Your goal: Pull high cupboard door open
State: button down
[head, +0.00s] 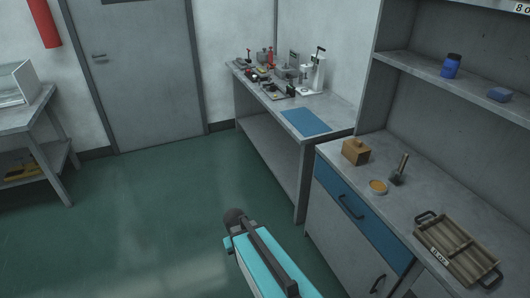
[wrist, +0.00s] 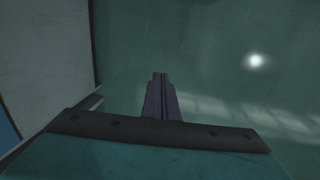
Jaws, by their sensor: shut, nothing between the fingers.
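No high cupboard door shows in either view. At the right of the head view there are open shelves (head: 425,72) above a worktop, cut off by the top edge. My gripper (wrist: 160,76) shows in the wrist view with its dark fingers together and empty, over the green floor. A pale panel (wrist: 45,50) stands to its left, apart from the fingers. In the head view my teal arm is at the bottom middle, over the floor and left of the base cabinet; the gripper's fingers cannot be made out there.
The base cabinet has a blue drawer (head: 348,203) and a grey lower door (head: 345,262). A workbench (head: 270,93) stands behind. The green floor (head: 150,215) at left is clear.

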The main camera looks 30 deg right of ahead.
jog(key=s+a+f+g+b, duration=0.1)
jog(key=s+a+f+g, duration=0.1)
jog(key=s+f, duration=0.3)
jog(key=s+a+f+g+y, duration=0.1)
jog(key=s+f, duration=0.5)
jog(key=s, duration=0.6)
jog(key=s+a+f+n+g+b, duration=0.1)
jog(key=s+a+f+g, duration=0.1)
jog(key=s+f, duration=0.4)
jog(key=s+a, duration=0.1)
jog(key=s, duration=0.1)
jog(key=shift+s+g+y+b, duration=0.3)
jog(key=shift+y, duration=0.1)
